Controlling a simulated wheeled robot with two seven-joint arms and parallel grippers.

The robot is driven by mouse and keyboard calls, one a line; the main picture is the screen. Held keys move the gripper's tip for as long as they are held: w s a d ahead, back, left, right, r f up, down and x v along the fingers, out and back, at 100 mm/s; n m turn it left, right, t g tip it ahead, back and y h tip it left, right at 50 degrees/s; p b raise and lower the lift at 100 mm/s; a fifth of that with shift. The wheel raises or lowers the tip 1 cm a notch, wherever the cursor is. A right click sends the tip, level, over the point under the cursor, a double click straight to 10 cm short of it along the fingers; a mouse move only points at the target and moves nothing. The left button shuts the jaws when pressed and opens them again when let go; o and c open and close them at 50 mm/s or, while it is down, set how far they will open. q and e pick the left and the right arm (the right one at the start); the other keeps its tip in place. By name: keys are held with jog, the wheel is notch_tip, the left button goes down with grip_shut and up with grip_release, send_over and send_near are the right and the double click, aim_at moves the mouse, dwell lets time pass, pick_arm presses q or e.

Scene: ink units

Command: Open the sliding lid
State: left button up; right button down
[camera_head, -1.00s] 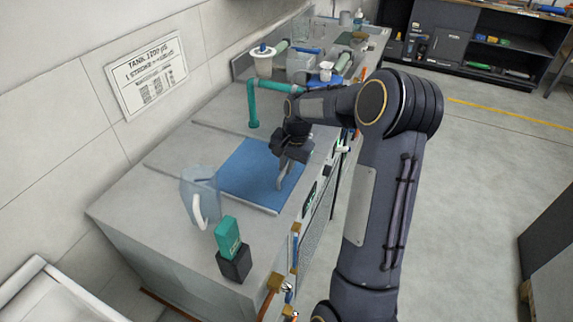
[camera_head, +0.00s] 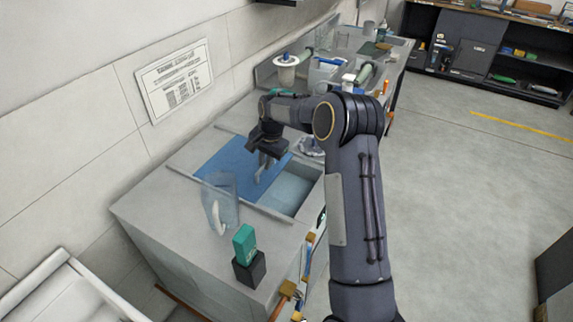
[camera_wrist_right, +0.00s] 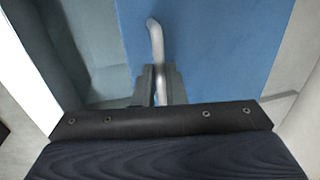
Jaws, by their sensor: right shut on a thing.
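The blue sliding lid (camera_head: 222,160) lies in the top of the grey unit, shifted toward the wall. On its right a pale blue opening (camera_head: 288,190) shows in the head view. The lid fills the right part of the right wrist view (camera_wrist_right: 220,45), with the opening (camera_wrist_right: 85,45) on its left. A grey handle (camera_wrist_right: 156,42) stands on the lid near its edge. My right gripper (camera_head: 264,168) is over the lid and shut on this handle; its fingers show around the handle's lower part in the wrist view (camera_wrist_right: 161,88). My left gripper is out of view.
A clear jug (camera_head: 220,200) with a white handle and a green block on a black base (camera_head: 248,268) stand at the unit's near end. A white lidded container (camera_head: 286,72) and other items stand beyond my arm.

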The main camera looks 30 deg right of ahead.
aim_at(249, 168)
jog(key=w+a, duration=0.1)
jog(key=w, duration=0.1)
jog(key=w+a+p, duration=0.1)
jog(key=w, duration=0.1)
jog(key=w+a, duration=0.1)
jog(key=shift+w, duration=0.4)
jog(key=c, duration=1.5)
grip_release()
jog(key=shift+s+d+r+b, duration=0.15)
jog(key=shift+s+r, duration=0.1)
jog(key=shift+r, duration=1.05)
jog(key=shift+s+d+r+b, duration=0.1)
jog(key=shift+s+r, duration=0.1)
jog(key=shift+r, duration=1.05)
jog(key=shift+s+d+r+b, duration=0.15)
jog(key=shift+s+r, duration=0.1)
jog(key=shift+r, duration=1.05)
